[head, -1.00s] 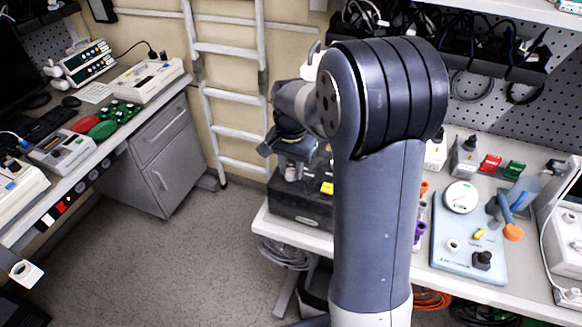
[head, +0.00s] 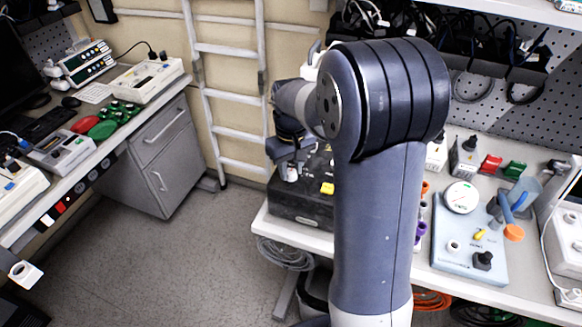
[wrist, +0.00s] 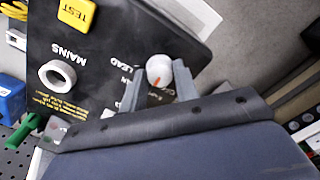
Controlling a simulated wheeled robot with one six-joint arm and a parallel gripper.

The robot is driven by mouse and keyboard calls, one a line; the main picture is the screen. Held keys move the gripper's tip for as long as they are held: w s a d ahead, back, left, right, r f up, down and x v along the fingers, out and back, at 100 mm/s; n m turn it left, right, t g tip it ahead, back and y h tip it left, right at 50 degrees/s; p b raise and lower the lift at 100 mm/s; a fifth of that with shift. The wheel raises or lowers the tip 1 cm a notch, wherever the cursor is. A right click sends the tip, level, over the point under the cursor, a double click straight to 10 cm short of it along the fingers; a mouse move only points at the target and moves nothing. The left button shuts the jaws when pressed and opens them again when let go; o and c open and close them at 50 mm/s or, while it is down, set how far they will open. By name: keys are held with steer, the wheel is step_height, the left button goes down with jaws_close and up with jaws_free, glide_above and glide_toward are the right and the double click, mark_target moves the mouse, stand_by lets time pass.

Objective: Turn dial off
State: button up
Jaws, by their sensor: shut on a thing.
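A black device (wrist: 110,62) fills the upper wrist view. It has a white dial (wrist: 159,68) with a red mark, near the printed word LEAD. My gripper (wrist: 160,88) is shut on this dial, with a finger on either side of it. The dial's base is partly hidden by the fingers. In the head view the same device (head: 300,213) stands on the bench's left end, with my gripper (head: 290,165) over its top left part. My arm hides the device's right side there.
On the device, a yellow TEST button (wrist: 76,14) and a white ring-shaped part (wrist: 57,76) marked MAINS sit beside the dial. A light blue panel (head: 450,255) with a gauge (head: 461,197) stands right of my arm. The floor (head: 170,270) left of the bench is clear.

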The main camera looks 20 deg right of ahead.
mark_target(291, 171)
steer(key=n, duration=0.6)
steer(key=shift+n, duration=0.3)
steer(key=n, duration=0.5)
steer(key=shift+n, duration=0.4)
steer(key=o, duration=1)
step_height(291, 171, up, 11)
steer(key=shift+f+b, duration=0.1)
steer(key=shift+b, duration=0.5)
step_height(291, 171, down, 11)
steer(key=shift+r+p, duration=0.1)
steer(key=shift+p, duration=0.4)
